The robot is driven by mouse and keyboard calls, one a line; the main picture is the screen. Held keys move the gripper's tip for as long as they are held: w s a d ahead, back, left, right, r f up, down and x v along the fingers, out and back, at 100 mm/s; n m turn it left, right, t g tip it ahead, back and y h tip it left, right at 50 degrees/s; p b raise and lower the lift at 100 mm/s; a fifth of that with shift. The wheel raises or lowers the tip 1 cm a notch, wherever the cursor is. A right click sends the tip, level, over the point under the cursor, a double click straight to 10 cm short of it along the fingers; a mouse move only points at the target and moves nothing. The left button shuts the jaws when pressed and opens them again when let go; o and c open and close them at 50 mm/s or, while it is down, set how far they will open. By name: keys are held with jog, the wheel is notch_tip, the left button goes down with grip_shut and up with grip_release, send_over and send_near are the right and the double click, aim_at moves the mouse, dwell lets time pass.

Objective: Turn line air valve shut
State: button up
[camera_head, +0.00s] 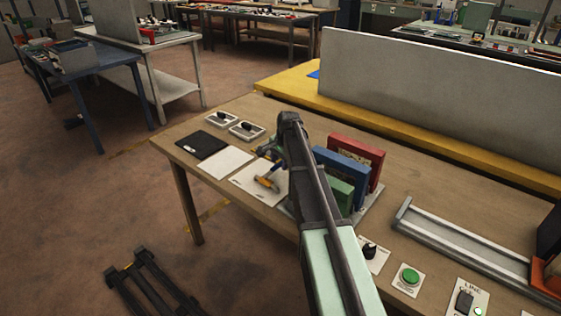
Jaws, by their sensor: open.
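A small orange-yellow handle (267,183), which looks like the air valve's lever, lies slantwise over a white plate (244,188) at the left part of the wooden bench. The label on the plate is too small to read. My gripper (268,158) is just above and behind the handle, partly hidden by my own arm. It is open, and I see nothing held in it. Whether its fingers touch the valve cannot be told from this view.
Red (356,160), blue (348,178) and green (338,192) upright blocks stand close right of my arm. A black knob (370,250), a green button (410,275) and a LINE switch panel (467,298) line the front edge. A metal rail (460,245) lies right.

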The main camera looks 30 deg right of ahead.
notch_tip(320, 180, up, 10)
jog(key=s+p, duration=0.2)
jog(key=p, duration=0.7)
jog(key=shift+d+p, duration=0.3)
jog(key=shift+d, duration=0.1)
jog(key=s+a+n+g, duration=0.1)
jog(key=s+a+n, duration=0.5)
jog(key=s+a, duration=0.5)
jog(key=s+a+n+g, duration=0.1)
jog(key=s+a+n, duration=0.6)
jog(key=s+a, duration=0.4)
jog(key=s, duration=0.5)
jog(key=shift+s+a+h, duration=0.35)
jog(key=shift+a+h, duration=0.05)
jog(key=shift+f, duration=0.1)
